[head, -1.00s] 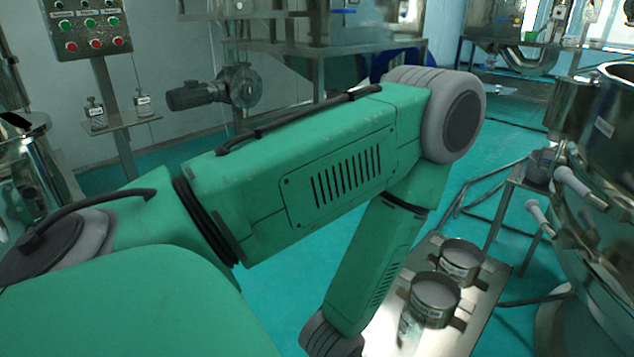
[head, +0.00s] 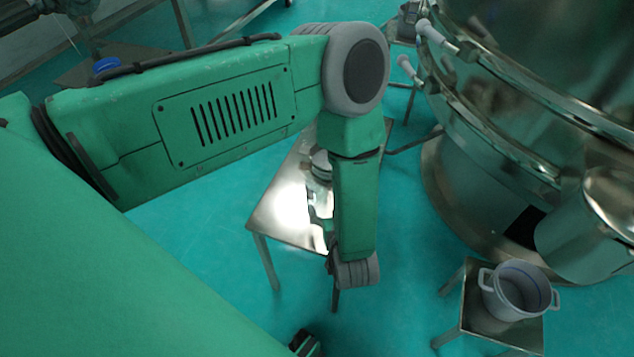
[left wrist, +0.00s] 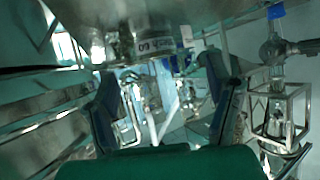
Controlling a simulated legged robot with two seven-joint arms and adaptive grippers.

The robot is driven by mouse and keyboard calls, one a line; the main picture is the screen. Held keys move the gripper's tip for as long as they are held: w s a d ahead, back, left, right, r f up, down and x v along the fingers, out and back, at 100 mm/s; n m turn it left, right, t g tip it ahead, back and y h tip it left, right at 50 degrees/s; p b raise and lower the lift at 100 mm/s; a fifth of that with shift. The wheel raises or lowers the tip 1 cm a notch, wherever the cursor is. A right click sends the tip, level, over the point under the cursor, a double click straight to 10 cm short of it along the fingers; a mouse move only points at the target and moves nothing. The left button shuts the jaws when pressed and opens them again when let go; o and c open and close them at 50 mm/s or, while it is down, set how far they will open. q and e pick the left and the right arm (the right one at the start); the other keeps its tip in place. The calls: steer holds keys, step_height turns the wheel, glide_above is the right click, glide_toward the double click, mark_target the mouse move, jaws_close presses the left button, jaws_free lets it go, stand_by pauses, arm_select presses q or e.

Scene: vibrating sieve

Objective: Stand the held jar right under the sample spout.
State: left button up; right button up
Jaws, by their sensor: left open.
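My left gripper (left wrist: 165,95) is open in the left wrist view, with one dark finger on each side and no jar clearly visible between them. In the head view only a dark bit of it (head: 307,344) shows at the bottom edge. At the right of the left wrist view, a metal valve fitting (left wrist: 276,48) with a blue top looks like the sample spout. Below it stands an open metal frame (left wrist: 298,112). A clear, jar-like shape (left wrist: 274,108) shows inside the frame; I cannot tell for sure that it is the jar. My right gripper is out of view.
The big steel sieve (head: 455,185) fills the right of the head view. A grey two-handled pail (head: 517,293) stands on a low metal stool (head: 465,325). A steel table (head: 275,205) is partly hidden behind my left arm. Open green floor (head: 200,255) lies left of it.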

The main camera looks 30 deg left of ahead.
mark_target(322, 186)
arm_select(q)
steer(key=d+r+n+g+y, duration=0.1)
steer(key=d+r+n+y, duration=0.1)
steer(key=y, duration=0.1)
steer(key=shift+s+d+r+n, duration=0.1)
steer(key=shift+s+d+n, duration=0.1)
steer(key=shift+n, duration=0.2)
steer(key=shift+n+g+y, duration=0.3)
steer(key=shift+n+y, duration=0.1)
steer(key=shift+y, duration=0.1)
steer(key=b+x, duration=0.1)
steer(key=x, duration=0.6)
steer(key=shift+w+a, duration=0.1)
steer(key=shift+a, duration=0.3)
steer(key=b+x, duration=0.1)
steer(key=x, duration=0.4)
steer(key=shift+w+d+b, duration=0.15)
steer(key=shift+b, duration=0.25)
steer(key=shift+w+a, duration=0.2)
steer(key=shift+a, duration=0.15)
steer(key=shift+d, duration=0.1)
steer(key=c, duration=1.4)
